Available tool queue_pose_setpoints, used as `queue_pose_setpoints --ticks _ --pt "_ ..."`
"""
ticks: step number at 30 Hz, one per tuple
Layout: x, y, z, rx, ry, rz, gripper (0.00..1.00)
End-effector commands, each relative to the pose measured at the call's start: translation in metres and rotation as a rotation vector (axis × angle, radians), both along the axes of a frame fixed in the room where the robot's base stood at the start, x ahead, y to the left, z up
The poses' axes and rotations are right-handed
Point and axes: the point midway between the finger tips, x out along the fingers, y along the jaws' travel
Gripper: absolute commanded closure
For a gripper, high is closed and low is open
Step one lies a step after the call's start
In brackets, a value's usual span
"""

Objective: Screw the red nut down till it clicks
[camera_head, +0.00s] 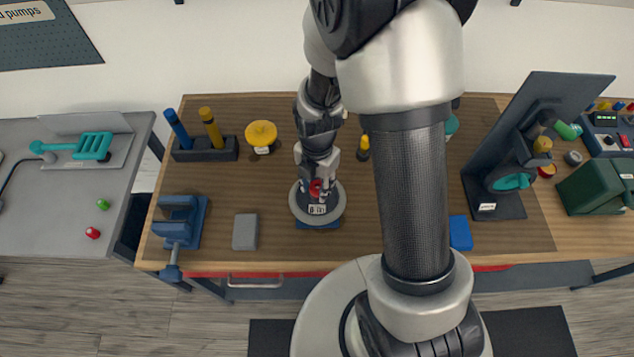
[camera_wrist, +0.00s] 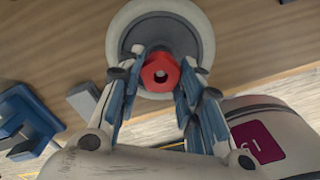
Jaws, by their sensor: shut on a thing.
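The red nut (camera_head: 316,187) sits over the middle of a round grey wheel-like part on the bench. In the wrist view the nut (camera_wrist: 160,73) is a red hexagonal piece with a hole in its centre, and the round part's pale rim (camera_wrist: 205,35) surrounds a darker disc. My gripper (camera_head: 317,184) points down at the nut. In the wrist view my gripper's fingers (camera_wrist: 159,82) stand on both sides of the nut and are shut on it. The threads under the nut are hidden.
A blue vise (camera_head: 180,222) and a grey block (camera_head: 245,232) are to the left on the wooden bench. A yellow knob (camera_head: 261,134) and a dark holder with blue and yellow handles (camera_head: 205,149) stand behind. A dark upright stand (camera_head: 520,140) is at the right.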

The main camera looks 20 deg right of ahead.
Motion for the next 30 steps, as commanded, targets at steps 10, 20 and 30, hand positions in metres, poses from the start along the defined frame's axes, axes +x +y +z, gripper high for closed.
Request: queue_pose_setpoints --ticks 10,20,30 --pt "0.0001 -0.0001 -0.0004 0.0 0.0 -0.52 0.89" --pt "-0.001 -0.0002 -0.0007 -0.002 0.002 -1.038 0.89" --pt "-0.0024 -0.0002 -0.0008 -0.005 0.005 -1.571 0.89"
